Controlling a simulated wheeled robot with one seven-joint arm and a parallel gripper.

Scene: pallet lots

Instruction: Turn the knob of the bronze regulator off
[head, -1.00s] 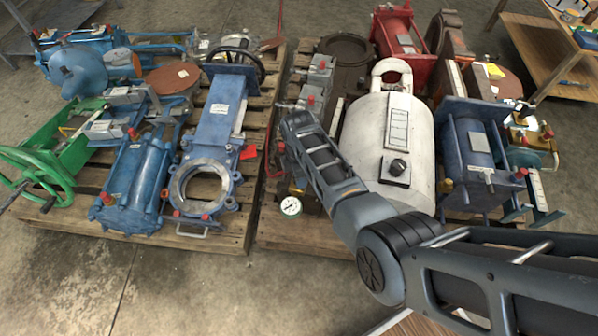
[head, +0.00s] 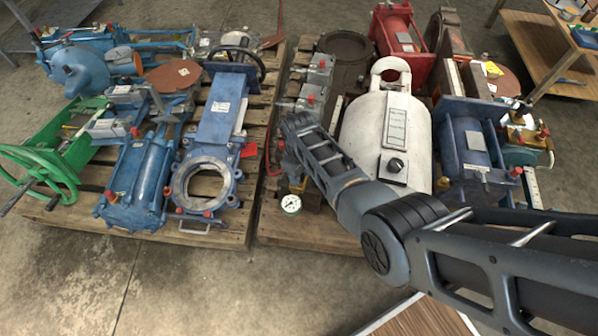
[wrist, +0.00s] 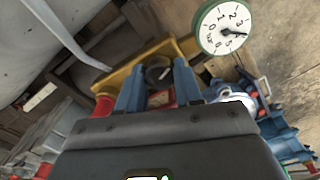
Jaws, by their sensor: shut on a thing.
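The bronze regulator (wrist: 113,84) shows in the wrist view as a yellow-brass body behind my gripper. A round pressure gauge (wrist: 222,27) with a white face and green rim is beside it. The regulator's dark round knob (wrist: 158,69) sits between the two blue fingers of my gripper (wrist: 157,80), which is shut on it. The knob's turn position cannot be read. In the head view a small brass part of the regulator (head: 298,187) and the gauge (head: 291,204) show at the pallet's front edge; my arm hides my gripper and the knob there.
A large white tank (head: 360,135) stands close to the right of my arm. A blue gate valve (head: 208,150) is on the left pallet, across a narrow gap. A blue cylinder unit (head: 468,150) stands farther right. Bare concrete floor lies in front of the pallets.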

